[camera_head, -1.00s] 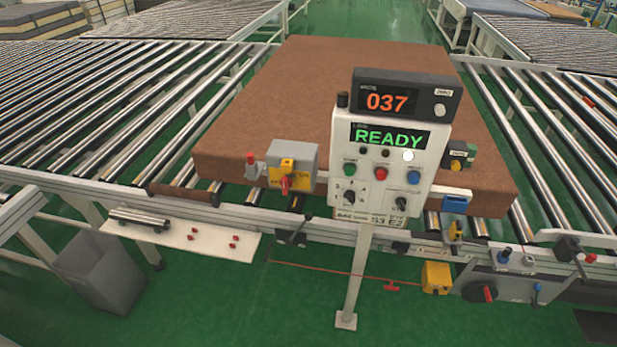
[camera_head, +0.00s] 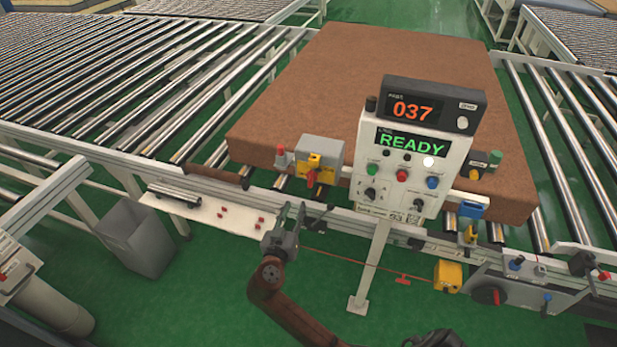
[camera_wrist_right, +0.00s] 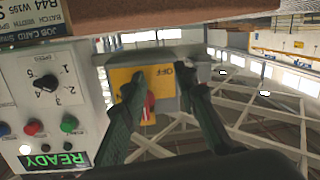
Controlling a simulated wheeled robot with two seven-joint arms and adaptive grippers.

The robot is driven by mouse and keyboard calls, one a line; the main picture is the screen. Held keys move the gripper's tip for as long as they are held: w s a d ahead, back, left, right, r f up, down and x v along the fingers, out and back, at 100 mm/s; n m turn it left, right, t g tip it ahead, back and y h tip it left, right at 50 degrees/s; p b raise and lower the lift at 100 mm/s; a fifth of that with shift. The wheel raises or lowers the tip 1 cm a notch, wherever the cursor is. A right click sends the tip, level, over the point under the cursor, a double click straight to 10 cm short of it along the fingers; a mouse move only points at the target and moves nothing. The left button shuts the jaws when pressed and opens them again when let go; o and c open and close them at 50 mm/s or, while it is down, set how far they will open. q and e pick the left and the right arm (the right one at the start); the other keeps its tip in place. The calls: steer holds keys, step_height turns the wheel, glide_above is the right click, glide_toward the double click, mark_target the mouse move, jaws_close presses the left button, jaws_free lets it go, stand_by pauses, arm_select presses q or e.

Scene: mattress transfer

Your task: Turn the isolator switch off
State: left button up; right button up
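The isolator switch (camera_head: 320,154) is a grey box with a yellow plate and a red handle (camera_head: 311,178), on the conveyor's front rail left of the control panel. It also shows in the right wrist view (camera_wrist_right: 127,77), where its yellow plate reads OFF and the red handle (camera_wrist_right: 150,107) is partly behind a finger. My right gripper (camera_head: 290,212) is open and empty, below and in front of the switch, apart from it in the head view. In the wrist view its two fingers (camera_wrist_right: 160,78) frame the plate.
The control panel (camera_head: 400,205) stands close right of the switch, with READY and 037 displays. A brown mattress (camera_head: 370,80) lies on the rollers behind. A white shelf (camera_head: 180,207) with small red pieces is at left. A yellow box (camera_head: 447,276) hangs low right.

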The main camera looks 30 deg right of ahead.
mark_target(310, 177)
step_height(310, 177, up, 8)
steer(key=s+m+h, duration=0.2)
steer(key=s+m, duration=0.1)
steer(key=p+x, duration=0.1)
steer(key=x, duration=0.6)
steer(key=shift+d+p, duration=0.3)
steer(key=shift+p, duration=0.05)
arm_select(q)
steer(key=shift+s+d+r, duration=0.1)
steer(key=shift+s+r, duration=0.15)
steer(key=shift+r, duration=0.3)
steer(key=shift+s+r, duration=0.25)
steer(key=shift+r, duration=0.25)
arm_select(e)
steer(key=shift+w+d, duration=0.25)
steer(key=shift+d, duration=0.05)
steer(key=shift+c, duration=0.5)
jaws_close()
